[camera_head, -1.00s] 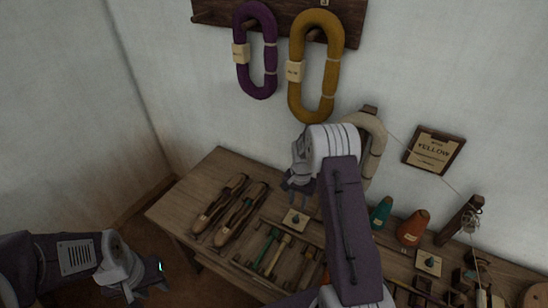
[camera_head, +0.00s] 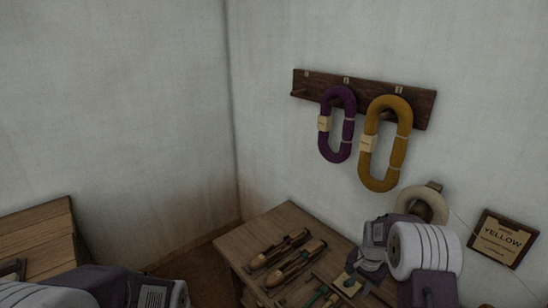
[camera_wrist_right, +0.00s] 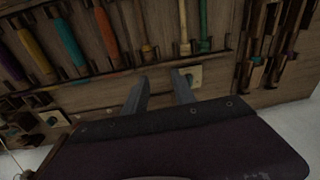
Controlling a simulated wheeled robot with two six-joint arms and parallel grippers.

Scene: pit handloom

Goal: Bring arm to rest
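My right gripper (camera_head: 366,278) is over the workbench (camera_head: 262,232) in the head view, beside the wall. In the right wrist view, its two grey fingers (camera_wrist_right: 160,82) stand apart with nothing between them, pointing toward the bench top and its tool racks. My left arm (camera_head: 150,292) shows only in part along the bottom left of the head view. Its gripper is outside the frame.
Purple (camera_head: 338,124) and mustard (camera_head: 385,143) yarn hanks hang on a wall rack. Wooden shuttles (camera_head: 290,262) lie on the bench. A sign reading YELLOW (camera_head: 503,238) is at right. A wooden surface (camera_head: 38,238) stands at far left.

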